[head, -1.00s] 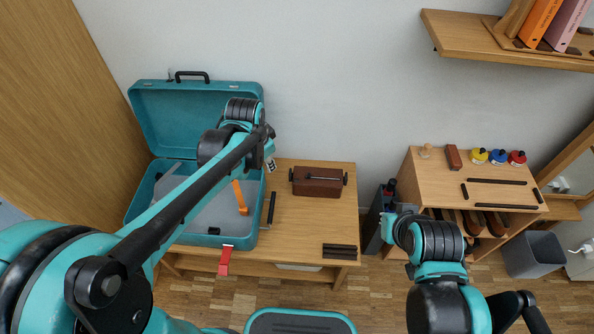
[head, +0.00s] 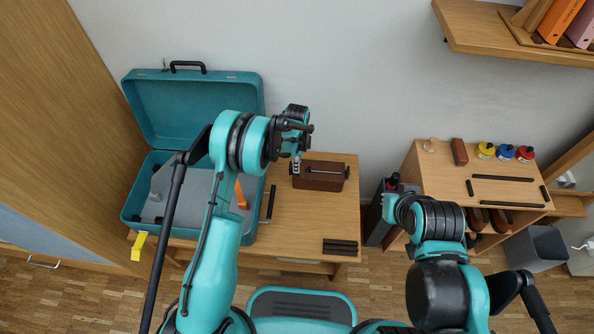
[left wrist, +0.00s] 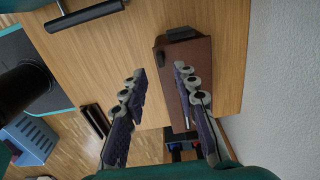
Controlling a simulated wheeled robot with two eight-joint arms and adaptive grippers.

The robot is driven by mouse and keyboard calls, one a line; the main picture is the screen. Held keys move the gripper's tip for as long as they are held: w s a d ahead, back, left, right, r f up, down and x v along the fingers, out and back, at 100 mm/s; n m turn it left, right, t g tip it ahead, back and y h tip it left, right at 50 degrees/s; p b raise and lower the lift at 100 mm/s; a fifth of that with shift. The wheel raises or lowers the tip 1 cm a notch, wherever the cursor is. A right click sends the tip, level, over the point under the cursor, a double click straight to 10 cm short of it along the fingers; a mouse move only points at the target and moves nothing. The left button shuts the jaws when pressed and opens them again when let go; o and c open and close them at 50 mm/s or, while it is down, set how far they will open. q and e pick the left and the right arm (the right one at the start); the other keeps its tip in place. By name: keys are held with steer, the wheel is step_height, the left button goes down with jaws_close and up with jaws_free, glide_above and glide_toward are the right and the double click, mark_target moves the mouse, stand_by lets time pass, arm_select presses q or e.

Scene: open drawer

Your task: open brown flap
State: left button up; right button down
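A dark brown box (head: 318,181) with a thin rod along it and dark knobs at its ends sits on the wooden table, against the wall. I take its brown top or front as the flap; it looks shut. In the left wrist view the brown box (left wrist: 200,60) lies beyond the fingers. My left gripper (head: 297,164) is at the left end of the box, above it; it also shows in the left wrist view (left wrist: 159,71) with its fingers apart and nothing between them. Whether a finger touches the box is unclear. My right gripper (head: 390,205) is small and mostly hidden by its arm.
An open teal case (head: 195,78) stands left on the table (head: 300,235), with an orange piece inside. A black bar (head: 271,203) and dark strips (head: 340,247) lie on the table. A wooden cabinet (head: 430,175) with paint pots stands right. The table's front middle is clear.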

arm_select(q)
step_height(320, 180, down, 6)
steer(key=shift+r+b, duration=0.15)
steer(key=shift+b, duration=0.8)
jaws_close()
